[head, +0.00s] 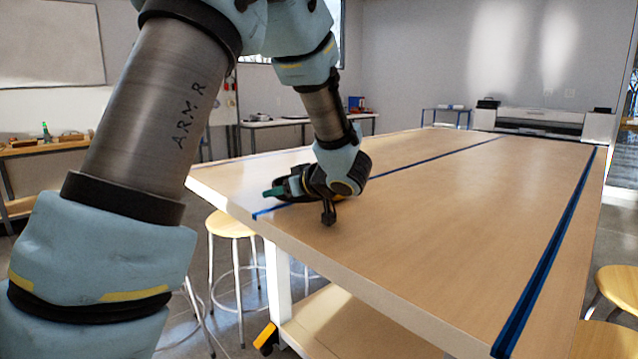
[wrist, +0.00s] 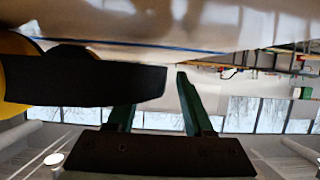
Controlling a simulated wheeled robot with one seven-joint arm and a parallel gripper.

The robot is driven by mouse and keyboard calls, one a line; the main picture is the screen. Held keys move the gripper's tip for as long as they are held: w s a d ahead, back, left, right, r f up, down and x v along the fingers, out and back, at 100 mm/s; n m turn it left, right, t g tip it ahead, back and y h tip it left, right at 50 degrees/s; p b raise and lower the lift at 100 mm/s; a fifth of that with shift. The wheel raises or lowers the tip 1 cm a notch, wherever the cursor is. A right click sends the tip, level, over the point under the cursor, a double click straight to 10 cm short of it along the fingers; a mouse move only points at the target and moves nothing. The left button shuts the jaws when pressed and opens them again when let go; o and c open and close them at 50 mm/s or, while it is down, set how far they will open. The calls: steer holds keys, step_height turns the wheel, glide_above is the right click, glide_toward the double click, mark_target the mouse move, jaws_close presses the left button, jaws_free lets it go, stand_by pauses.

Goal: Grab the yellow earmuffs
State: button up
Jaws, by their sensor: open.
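The yellow earmuffs (wrist: 12,75) show at the left edge of the wrist view as a rounded yellow part with a thick black part reaching toward the middle. A small patch of yellow (head: 339,198) shows under my wrist in the head view, mostly hidden by it. My gripper (head: 272,192) is low over the near left edge of the table, its green fingertip pointing left. In the wrist view my gripper (wrist: 158,98) has its two green fingers apart. The black part covers the left finger's tip. I cannot tell whether they touch.
The long wooden table (head: 440,220) is mostly bare, with blue strips (head: 550,260) along it. A stool (head: 230,224) stands at its left side. A large machine (head: 540,121) stands beyond its far end. A workbench (head: 50,146) is at the far left.

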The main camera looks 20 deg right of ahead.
steer(key=shift+w, duration=0.1)
steer(key=shift+c, duration=0.4)
jaws_close()
stand_by(0.9)
